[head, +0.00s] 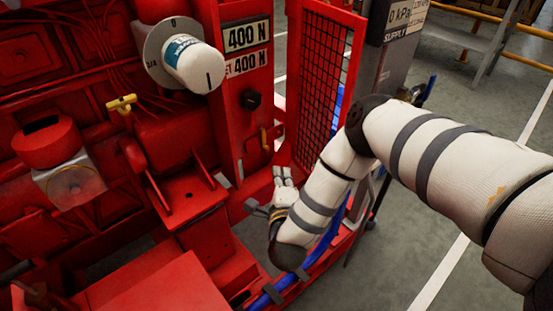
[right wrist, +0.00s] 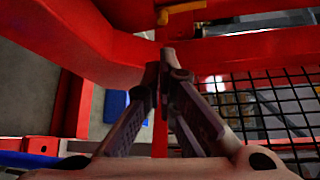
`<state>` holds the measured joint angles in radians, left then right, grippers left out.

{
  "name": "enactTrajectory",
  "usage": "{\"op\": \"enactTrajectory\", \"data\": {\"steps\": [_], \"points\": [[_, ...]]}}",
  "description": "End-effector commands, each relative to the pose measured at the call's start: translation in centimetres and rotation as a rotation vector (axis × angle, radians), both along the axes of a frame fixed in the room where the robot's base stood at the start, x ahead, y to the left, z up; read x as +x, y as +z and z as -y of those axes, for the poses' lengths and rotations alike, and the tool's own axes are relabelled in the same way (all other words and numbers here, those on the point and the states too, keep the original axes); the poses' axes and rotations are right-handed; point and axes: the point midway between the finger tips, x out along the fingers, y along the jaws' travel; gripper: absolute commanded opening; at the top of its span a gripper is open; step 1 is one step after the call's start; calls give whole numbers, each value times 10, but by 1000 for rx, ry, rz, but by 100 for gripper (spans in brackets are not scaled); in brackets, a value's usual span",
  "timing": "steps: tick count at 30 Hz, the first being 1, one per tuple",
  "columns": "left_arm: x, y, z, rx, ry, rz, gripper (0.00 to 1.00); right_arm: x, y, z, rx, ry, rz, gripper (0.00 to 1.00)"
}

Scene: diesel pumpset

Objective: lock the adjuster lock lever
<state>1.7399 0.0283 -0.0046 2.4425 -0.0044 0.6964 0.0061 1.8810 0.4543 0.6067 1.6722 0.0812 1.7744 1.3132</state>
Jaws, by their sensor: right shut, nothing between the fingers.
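A small yellow lever (head: 265,138) hangs on the red post below the black knob (head: 251,100) and the 400 N labels; it appears to be the adjuster lock lever. A yellow part (right wrist: 183,9) at the top of the right wrist view looks like the same lever. My right gripper (head: 283,172) is below and slightly right of the lever, beside the red post. In the right wrist view, its fingertips (right wrist: 166,62) meet with nothing between them. The yellow part lies beyond them and appears apart from them. My left gripper is out of view.
A red mesh door (head: 322,85) stands open just right of the lever. Red frame rails and a blue hose (head: 325,240) lie around my right forearm. Another yellow handle (head: 122,103) and a white filter (head: 192,63) are on the engine at left. Open floor lies at right.

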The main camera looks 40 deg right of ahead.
Motion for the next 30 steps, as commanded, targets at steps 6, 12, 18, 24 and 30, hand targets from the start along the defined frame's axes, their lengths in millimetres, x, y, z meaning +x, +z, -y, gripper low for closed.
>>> {"op": "enactTrajectory", "data": {"steps": [6,12,18,24,30], "points": [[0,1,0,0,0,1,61,1,1,0,-1,4,-3,0],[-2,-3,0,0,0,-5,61,22,-5,14,-2,3,-3,0],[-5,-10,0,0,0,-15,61,56,-13,37,-2,3,-5,0],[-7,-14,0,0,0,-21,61,77,-17,50,-1,6,-7,0],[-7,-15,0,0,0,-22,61,82,-16,53,-1,6,-7,0]]}}
